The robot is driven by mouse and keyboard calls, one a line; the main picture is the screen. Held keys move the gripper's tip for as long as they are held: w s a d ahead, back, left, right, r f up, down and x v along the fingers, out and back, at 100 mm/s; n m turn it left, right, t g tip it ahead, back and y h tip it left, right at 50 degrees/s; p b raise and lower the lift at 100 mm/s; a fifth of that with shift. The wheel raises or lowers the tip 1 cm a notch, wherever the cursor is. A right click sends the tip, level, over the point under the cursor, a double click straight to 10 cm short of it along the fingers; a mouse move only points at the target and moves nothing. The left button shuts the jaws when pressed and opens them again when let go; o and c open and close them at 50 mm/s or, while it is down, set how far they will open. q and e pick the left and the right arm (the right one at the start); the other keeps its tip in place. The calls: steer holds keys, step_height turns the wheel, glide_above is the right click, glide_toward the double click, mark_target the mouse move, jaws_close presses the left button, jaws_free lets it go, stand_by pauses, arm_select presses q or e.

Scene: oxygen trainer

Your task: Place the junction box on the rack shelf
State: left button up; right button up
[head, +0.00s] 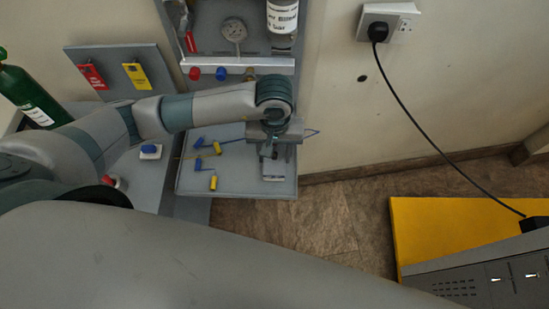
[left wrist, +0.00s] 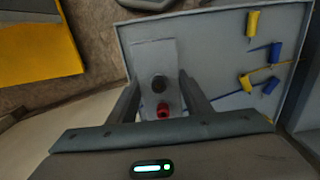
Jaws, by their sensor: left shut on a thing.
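The junction box (left wrist: 153,55) is a pale grey block with one black and one red round terminal on its face. In the left wrist view it lies between the two fingers of my left gripper (left wrist: 160,82), which is shut on it. In the head view the left gripper (head: 273,155) points down over the right end of the grey rack shelf (head: 235,187), and the pale end of the box (head: 273,172) shows below it. I cannot tell whether the box touches the shelf. The shelf also shows in the left wrist view (left wrist: 210,45). My right gripper is not in view.
Several yellow and blue plugs with leads (head: 213,181) lie on the shelf left of the box. A gauge panel (head: 235,65) stands behind. A green cylinder (head: 27,95) is at left. A yellow platform (head: 425,220) and a wall socket (head: 380,22) with a black cable are at right.

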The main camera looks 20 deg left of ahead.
mark_target(274, 161)
arm_select(q)
step_height(274, 161, down, 3)
steer(key=shift+r+p, duration=0.1)
steer(key=shift+p, duration=0.6)
steer(key=shift+f, duration=0.4)
steer(key=shift+f, duration=0.1)
steer(key=shift+f, duration=0.1)
steer(key=o, duration=1.2)
steer(key=shift+o, duration=0.2)
